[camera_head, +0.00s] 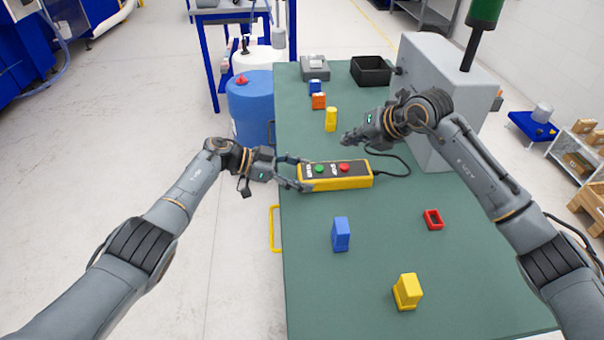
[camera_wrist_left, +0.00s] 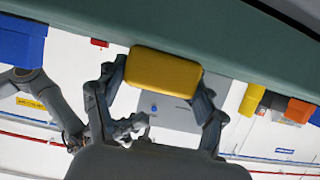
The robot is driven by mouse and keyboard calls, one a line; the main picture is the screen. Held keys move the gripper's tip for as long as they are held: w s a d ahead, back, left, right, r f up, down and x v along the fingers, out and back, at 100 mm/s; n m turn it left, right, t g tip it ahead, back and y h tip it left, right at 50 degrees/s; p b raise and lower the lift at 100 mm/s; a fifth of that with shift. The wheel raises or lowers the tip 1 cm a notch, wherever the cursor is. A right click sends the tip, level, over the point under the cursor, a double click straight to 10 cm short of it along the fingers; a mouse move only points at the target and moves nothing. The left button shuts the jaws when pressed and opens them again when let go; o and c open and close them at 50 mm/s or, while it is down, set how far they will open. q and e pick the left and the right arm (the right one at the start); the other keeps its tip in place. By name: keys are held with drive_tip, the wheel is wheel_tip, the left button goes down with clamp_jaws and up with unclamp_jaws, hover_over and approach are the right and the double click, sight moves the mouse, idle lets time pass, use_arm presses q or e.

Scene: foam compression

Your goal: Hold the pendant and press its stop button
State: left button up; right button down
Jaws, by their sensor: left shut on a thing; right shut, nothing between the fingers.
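The pendant (camera_head: 337,182) is a long yellow box with a dark top, lying across the green table near its left edge. Its top carries a green button (camera_head: 320,169) and a red button (camera_head: 344,168), and a black cable leaves its right end. My left gripper (camera_head: 302,173) is shut on the pendant's left end, one finger on each long side. The left wrist view shows the pendant's yellow end (camera_wrist_left: 165,72) between the fingers; the buttons are hidden there. My right gripper (camera_head: 350,138) is shut and empty, above and behind the pendant, apart from the red button.
A large grey box (camera_head: 436,90) stands behind on the right. A blue block (camera_head: 341,234), a yellow block (camera_head: 407,291) and a red frame (camera_head: 432,219) lie in front. A yellow cylinder (camera_head: 331,119) and an orange block (camera_head: 318,101) stand behind. The table between them is clear.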

use_arm(q)
drive_tip(key=o, duration=1.8)
